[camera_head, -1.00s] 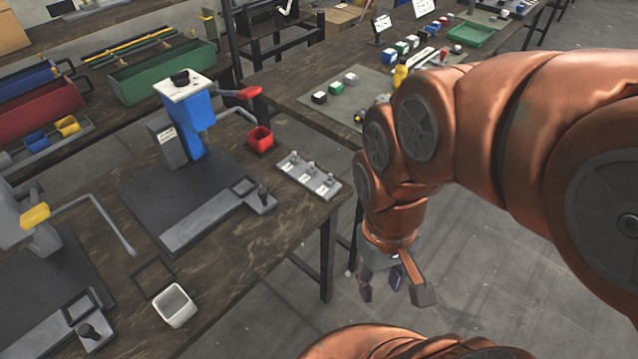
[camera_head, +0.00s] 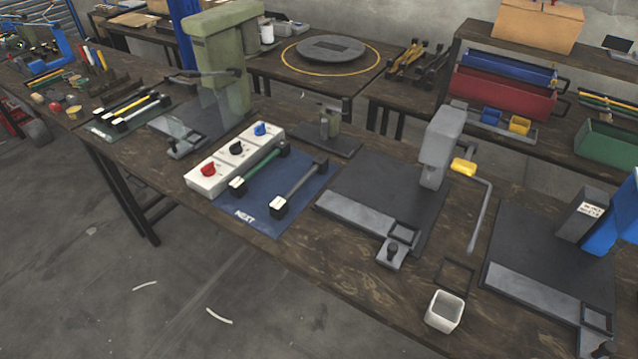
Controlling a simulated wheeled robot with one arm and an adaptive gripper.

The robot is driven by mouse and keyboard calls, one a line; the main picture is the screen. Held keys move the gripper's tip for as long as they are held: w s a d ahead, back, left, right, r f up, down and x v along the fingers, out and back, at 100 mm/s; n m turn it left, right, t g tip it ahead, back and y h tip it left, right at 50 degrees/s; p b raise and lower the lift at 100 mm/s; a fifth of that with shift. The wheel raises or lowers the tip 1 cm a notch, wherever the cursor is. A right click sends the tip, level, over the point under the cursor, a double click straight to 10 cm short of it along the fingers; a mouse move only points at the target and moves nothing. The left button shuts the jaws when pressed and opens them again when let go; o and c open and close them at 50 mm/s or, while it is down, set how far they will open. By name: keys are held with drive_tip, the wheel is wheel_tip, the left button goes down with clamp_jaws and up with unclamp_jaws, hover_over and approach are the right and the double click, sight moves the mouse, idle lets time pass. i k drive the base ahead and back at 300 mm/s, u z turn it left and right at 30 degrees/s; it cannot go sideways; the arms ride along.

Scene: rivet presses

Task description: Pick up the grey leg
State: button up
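The grey leg (camera_head: 299,187) is a grey bar with dark block ends. It lies slanted on the blue mat (camera_head: 247,218), near the front edge of the long workbench. A green leg (camera_head: 259,167) lies beside it on its left, roughly parallel, also with dark ends. Pale marks show on the near ends of both legs. My gripper is not in view, and nothing covers the grey leg.
A white box with red, black and blue knobs (camera_head: 236,160) stands left of the legs. A green press (camera_head: 222,60) stands behind left. The floor (camera_head: 150,285) in front is open.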

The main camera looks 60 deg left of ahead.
sight(278, 207)
drive_tip(key=u, duration=2.5)
drive_tip(key=k, duration=0.1)
drive_tip(key=z, duration=0.15)
